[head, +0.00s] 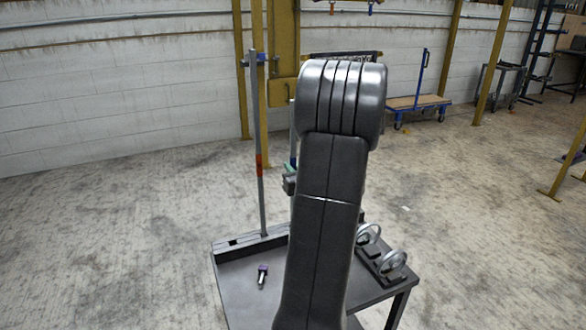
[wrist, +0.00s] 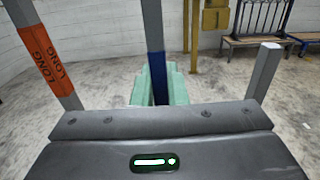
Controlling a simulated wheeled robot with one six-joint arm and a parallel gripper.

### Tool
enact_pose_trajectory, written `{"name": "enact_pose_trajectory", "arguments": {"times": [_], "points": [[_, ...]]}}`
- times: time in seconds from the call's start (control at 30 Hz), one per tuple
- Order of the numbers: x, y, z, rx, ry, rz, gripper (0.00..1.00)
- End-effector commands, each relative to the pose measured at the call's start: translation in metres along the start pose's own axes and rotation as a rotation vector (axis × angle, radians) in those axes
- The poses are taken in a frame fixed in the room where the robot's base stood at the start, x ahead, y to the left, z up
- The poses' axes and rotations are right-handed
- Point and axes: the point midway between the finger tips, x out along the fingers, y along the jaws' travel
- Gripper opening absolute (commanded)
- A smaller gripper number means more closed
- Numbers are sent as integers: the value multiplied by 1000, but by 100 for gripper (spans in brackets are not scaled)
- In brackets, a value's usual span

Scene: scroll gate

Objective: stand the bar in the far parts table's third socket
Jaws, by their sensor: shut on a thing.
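My gripper (head: 289,181) shows in the head view as green jaws, mostly hidden behind my arm. In the wrist view its green jaws (wrist: 154,88) are shut around an upright bar (wrist: 153,30), grey above with a dark blue band. A sliver of this bar also shows in the head view (head: 293,150); its lower end is hidden. A tall grey bar with an orange band (head: 258,165) stands upright left of my gripper, its foot at a dark slotted rack (head: 250,242) on the table (head: 235,290). Its "LONG" label (wrist: 45,60) shows in the wrist view.
A short grey post (wrist: 264,72) shows at right in the wrist view. A blue cart (head: 418,101) and yellow posts (head: 242,70) stand behind, with open floor between.

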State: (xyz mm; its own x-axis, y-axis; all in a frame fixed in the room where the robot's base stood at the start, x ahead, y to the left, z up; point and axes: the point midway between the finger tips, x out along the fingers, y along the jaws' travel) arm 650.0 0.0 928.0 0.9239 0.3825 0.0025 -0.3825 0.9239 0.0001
Motion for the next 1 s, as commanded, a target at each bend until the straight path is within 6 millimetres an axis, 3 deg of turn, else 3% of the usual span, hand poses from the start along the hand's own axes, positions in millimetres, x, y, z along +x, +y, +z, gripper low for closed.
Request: {"name": "enact_pose_trajectory", "arguments": {"times": [1.0], "points": [[0,0,-14,-1,-3,0,0]]}}
